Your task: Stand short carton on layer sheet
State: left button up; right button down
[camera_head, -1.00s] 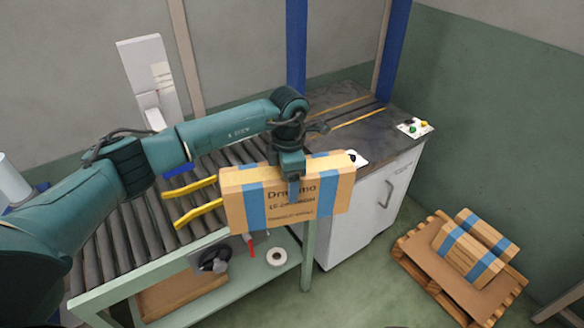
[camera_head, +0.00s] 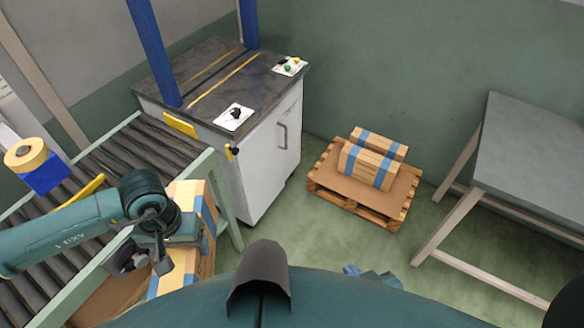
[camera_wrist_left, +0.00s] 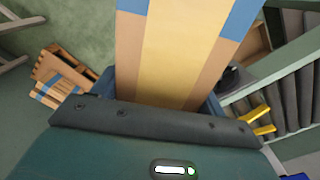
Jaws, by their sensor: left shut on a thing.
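My left gripper (camera_head: 162,258) is shut on a tan carton with blue tape bands (camera_head: 203,264), held beside the conveyor's near right end. The carton fills the upper middle of the left wrist view (camera_wrist_left: 185,50); the fingertips are hidden there. The brown layer sheet (camera_head: 341,190) lies on a wooden pallet (camera_head: 360,213) on the floor, right of the white cabinet. Two similar cartons (camera_head: 367,166) lie side by side toward the back of the sheet. A teal part, probably my right gripper (camera_head: 371,276), shows at bottom centre, mostly hidden; its jaws cannot be made out.
The roller conveyor (camera_head: 115,158) and its green frame are at left, with the white cabinet (camera_head: 262,150) behind. A grey table (camera_head: 530,150) stands at right. Green floor lies open between pallet and table. The sheet's front part is bare.

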aim_at(356, 192)
jog(key=i+l+z, duration=0.15)
jog(key=z, duration=0.3)
jog(key=i+z, duration=0.35)
jog(key=z, duration=0.15)
jog(key=i+z, duration=0.1)
jog(key=i, duration=0.7)
jog(key=i+j+z, duration=0.1)
jog(key=i, duration=0.75)
jog(key=j, duration=0.1)
